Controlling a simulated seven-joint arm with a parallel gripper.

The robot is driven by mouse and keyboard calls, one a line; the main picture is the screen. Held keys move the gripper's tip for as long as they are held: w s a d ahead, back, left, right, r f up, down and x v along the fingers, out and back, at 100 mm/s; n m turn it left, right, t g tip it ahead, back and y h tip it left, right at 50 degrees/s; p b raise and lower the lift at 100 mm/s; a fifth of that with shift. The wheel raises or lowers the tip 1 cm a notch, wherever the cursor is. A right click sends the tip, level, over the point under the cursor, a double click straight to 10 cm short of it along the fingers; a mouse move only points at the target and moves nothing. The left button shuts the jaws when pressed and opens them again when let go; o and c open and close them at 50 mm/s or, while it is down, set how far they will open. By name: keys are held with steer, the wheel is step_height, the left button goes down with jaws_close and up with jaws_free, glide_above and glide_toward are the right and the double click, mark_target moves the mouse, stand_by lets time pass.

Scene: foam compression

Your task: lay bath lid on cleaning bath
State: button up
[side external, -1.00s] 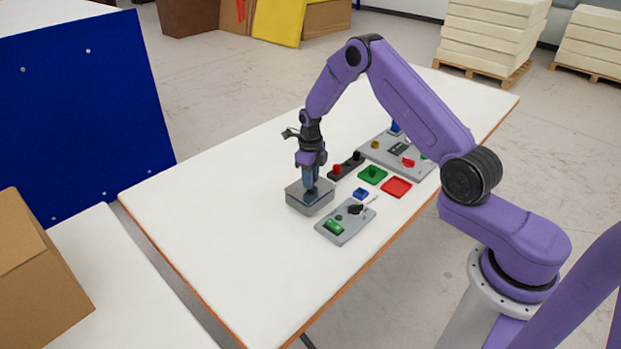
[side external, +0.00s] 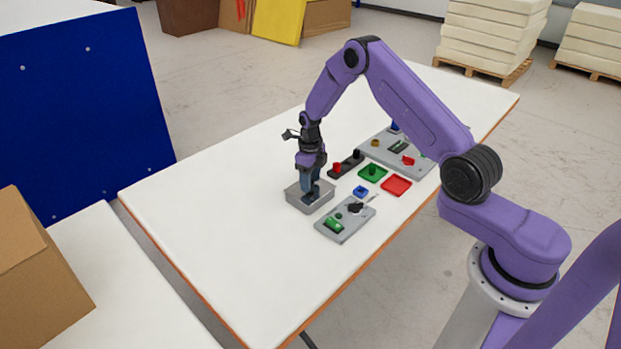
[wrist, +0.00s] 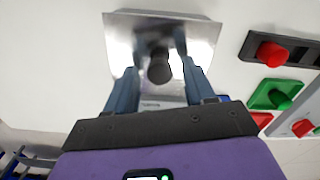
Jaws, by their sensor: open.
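The bath lid (wrist: 122,38) is a shiny metal square plate with a dark round knob (wrist: 159,70) in its middle. It lies on the cleaning bath (side external: 317,207), a low grey metal box on the white table, and looks about level; the fit along the hidden edges cannot be told. My gripper (side external: 310,194) points down over the bath. In the wrist view its two blue-grey fingers (wrist: 160,60) stand apart on either side of the knob, open and low over the lid.
A grey panel (side external: 338,228) with a green part and a black part stands close to the bath's right front. A blue block (side external: 361,191), green plate (side external: 373,173), red tray (side external: 397,186) and dark strip (side external: 346,165) lie to the right. The table's left is clear.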

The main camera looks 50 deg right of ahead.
step_height(320, 180, up, 13)
steer(key=s+a+r+n, duration=0.5)
steer(key=s+a+n, duration=0.1)
steer(key=a+n, duration=0.45)
steer(key=s+a+r+n, duration=0.4)
steer(key=s+a+n, duration=0.1)
steer(key=s+n, duration=0.5)
steer(key=s+d+r+n, duration=0.1)
steer(key=s+d+n, duration=0.1)
steer(key=s+n, duration=2.2)
steer(key=shift+r+n, duration=0.4)
steer(key=shift+n, duration=0.15)
steer(key=shift+d, duration=0.1)
